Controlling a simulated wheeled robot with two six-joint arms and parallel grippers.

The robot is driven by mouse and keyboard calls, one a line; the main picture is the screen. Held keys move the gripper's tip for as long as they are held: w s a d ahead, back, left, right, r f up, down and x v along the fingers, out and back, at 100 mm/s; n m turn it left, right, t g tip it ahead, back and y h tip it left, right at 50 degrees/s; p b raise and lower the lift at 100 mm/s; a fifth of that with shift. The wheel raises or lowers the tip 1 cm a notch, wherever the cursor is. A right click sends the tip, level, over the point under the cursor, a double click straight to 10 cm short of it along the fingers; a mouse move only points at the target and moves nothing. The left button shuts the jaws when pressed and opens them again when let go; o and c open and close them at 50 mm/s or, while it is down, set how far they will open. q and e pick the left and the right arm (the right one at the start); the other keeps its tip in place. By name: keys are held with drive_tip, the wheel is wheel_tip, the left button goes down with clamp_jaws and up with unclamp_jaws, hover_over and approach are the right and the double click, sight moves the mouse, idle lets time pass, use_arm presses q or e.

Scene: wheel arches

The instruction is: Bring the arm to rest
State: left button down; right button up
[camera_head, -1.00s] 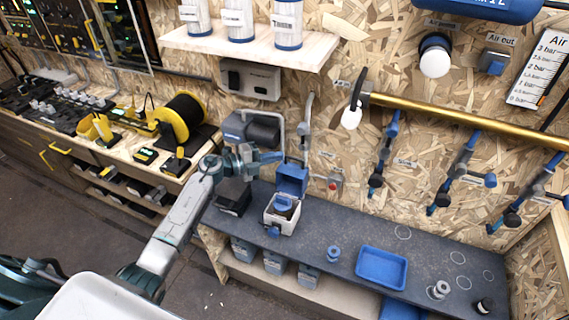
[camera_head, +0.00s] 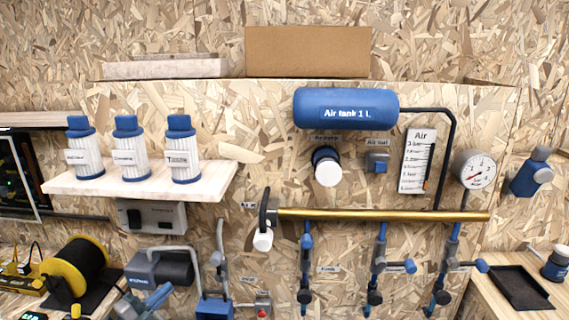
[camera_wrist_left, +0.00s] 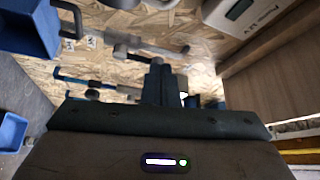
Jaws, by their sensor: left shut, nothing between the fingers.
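My left gripper (camera_head: 157,297) shows at the bottom left edge of the head view, in front of the grey and black machine (camera_head: 160,268) below the wall shelf. Most of my left arm is out of that view. In the left wrist view its dark blue fingers (camera_wrist_left: 165,85) are together with nothing held between them. Blurred wall tools (camera_wrist_left: 140,47) lie beyond them. A blue container (camera_wrist_left: 28,28) is at the upper left of the wrist view. My right gripper is in neither view.
A wooden shelf (camera_head: 140,188) with three labelled bottles is above the gripper. A yellow-rimmed cable reel (camera_head: 78,266) stands to its left.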

use_arm(q)
drive_tip(key=s+a+f+n+g+y, duration=0.1)
drive_tip(key=s+a+f+n+y, duration=0.15)
drive_tip(key=s+n+y, duration=0.55)
drive_tip(key=s+a+f+n+g+y, duration=0.1)
drive_tip(key=s+f+n+g+y, duration=0.1)
drive_tip(key=s+f+n+y, duration=0.5)
drive_tip(key=s+d+f+n+g+h, duration=0.2)
drive_tip(key=s+d+g, duration=0.25)
drive_tip(key=s, duration=0.65)
drive_tip(key=s+d+f+n+g+h, duration=0.2)
drive_tip(key=s+d+n+g+h, duration=0.15)
drive_tip(key=s+g, duration=0.45)
drive_tip(key=s+a+f, duration=0.1)
drive_tip(key=s+f, duration=0.1)
drive_tip(key=f, duration=1.4)
drive_tip(key=s+a+f, duration=0.1)
drive_tip(key=a+f, duration=0.1)
drive_tip(key=f, duration=1.5)
drive_tip(key=s+f+b, duration=0.1)
drive_tip(key=s+f, duration=1.6)
drive_tip(key=s, duration=0.1)
drive_tip(key=shift+a+f+g+y, duration=0.3)
drive_tip(key=shift+a+g+y, duration=0.05)
drive_tip(key=shift+y, duration=0.1)
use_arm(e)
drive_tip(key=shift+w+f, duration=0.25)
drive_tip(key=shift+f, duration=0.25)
